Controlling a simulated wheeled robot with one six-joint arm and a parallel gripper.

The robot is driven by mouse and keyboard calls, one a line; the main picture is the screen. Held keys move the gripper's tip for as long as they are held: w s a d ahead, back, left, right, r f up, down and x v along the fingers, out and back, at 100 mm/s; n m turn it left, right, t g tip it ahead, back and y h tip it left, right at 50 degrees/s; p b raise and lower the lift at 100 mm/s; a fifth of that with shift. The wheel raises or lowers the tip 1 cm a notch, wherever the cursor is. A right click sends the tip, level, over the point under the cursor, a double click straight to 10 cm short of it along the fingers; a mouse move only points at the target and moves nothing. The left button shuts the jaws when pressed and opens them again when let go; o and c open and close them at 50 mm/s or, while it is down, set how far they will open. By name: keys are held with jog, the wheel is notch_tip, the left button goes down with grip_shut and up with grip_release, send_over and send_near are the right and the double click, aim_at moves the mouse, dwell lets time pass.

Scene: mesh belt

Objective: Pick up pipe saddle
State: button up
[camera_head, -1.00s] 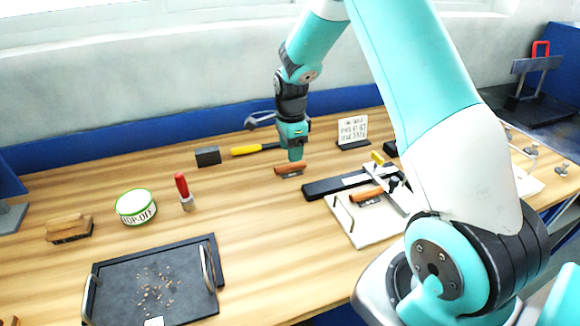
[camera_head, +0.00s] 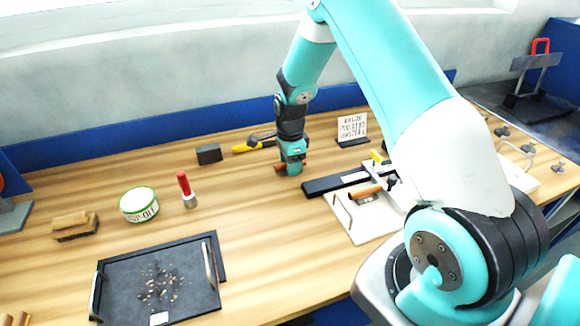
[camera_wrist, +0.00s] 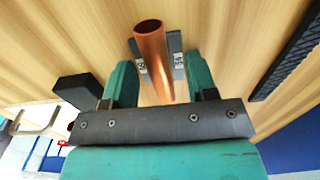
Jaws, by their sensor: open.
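The pipe saddle (camera_wrist: 152,42) is a copper-coloured tube piece on a small grey plate with markings, lying on the wooden bench. In the head view only its copper end (camera_head: 279,168) and a bit of the other side show; my gripper hides the rest. My gripper (camera_head: 291,170) points down right over it. In the wrist view my gripper (camera_wrist: 158,78) is open, with one teal finger on either side of the copper tube. Gaps show between the fingers and the tube. Whether the fingertips touch the bench or plate I cannot tell.
A black bar (camera_head: 325,186) and a white board (camera_head: 362,230) with another copper piece (camera_head: 364,191) lie right of my gripper. A red-handled tool (camera_head: 186,188) is left; bench between is clear.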

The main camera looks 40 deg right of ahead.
jog(key=shift+f, duration=0.15)
jog(key=shift+c, duration=0.4)
jog(key=c, duration=0.5)
jog(key=shift+c, duration=0.2)
